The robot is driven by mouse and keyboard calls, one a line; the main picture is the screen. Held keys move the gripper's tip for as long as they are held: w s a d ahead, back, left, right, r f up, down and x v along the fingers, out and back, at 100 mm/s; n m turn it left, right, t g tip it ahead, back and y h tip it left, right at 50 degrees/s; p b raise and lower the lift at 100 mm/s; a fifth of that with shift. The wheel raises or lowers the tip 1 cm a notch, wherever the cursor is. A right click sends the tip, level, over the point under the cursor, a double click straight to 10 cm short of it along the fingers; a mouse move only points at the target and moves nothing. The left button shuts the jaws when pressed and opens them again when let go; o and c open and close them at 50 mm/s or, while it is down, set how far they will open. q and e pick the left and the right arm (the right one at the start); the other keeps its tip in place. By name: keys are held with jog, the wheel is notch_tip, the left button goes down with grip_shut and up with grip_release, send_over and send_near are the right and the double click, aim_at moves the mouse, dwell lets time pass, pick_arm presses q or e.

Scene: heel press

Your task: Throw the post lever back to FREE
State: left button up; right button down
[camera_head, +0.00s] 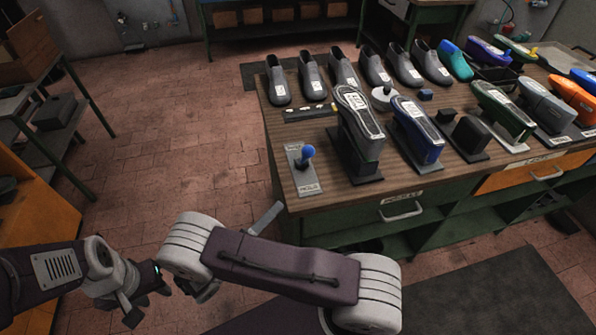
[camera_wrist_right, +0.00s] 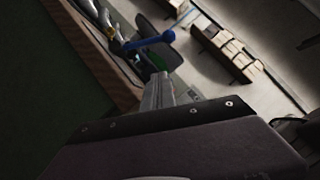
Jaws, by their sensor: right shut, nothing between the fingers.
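The post lever (camera_head: 307,155) has a blue knob on a short stem. It stands on a grey plate (camera_head: 308,181) at the bench's near left corner; the plate's lettering is too small to read surely. I cannot tell which end the lever is thrown to. My right gripper (camera_head: 275,208) is shut and empty, its tip below and left of the plate, apart from the lever. In the right wrist view, the shut fingers (camera_wrist_right: 158,90) point toward the blue lever (camera_wrist_right: 150,42). My left gripper (camera_head: 148,295) is low at left, away from the bench; its jaw opening is unclear.
The wooden bench (camera_head: 290,127) carries a black post with a grey shoe form (camera_head: 360,117) just right of the lever plate. A blue shoe form (camera_head: 418,130) stands further right. Several grey shoes line the back. The floor left of the bench is clear.

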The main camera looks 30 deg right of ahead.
aim_at(305, 156)
jog(key=p+x, duration=0.2)
jog(key=x, duration=0.7)
jog(key=shift+w+d+r, duration=0.1)
jog(key=shift+d+r, duration=0.1)
jog(key=shift+r, duration=0.05)
jog(key=w, duration=0.1)
jog(key=d+r, duration=0.1)
jog(key=w+p, duration=0.1)
jog(key=shift+w+d+r, duration=0.3)
jog(key=shift+w+d, duration=0.05)
jog(key=shift+w+d+r, duration=0.1)
jog(key=shift+w+r, duration=0.05)
jog(key=shift+w, duration=0.2)
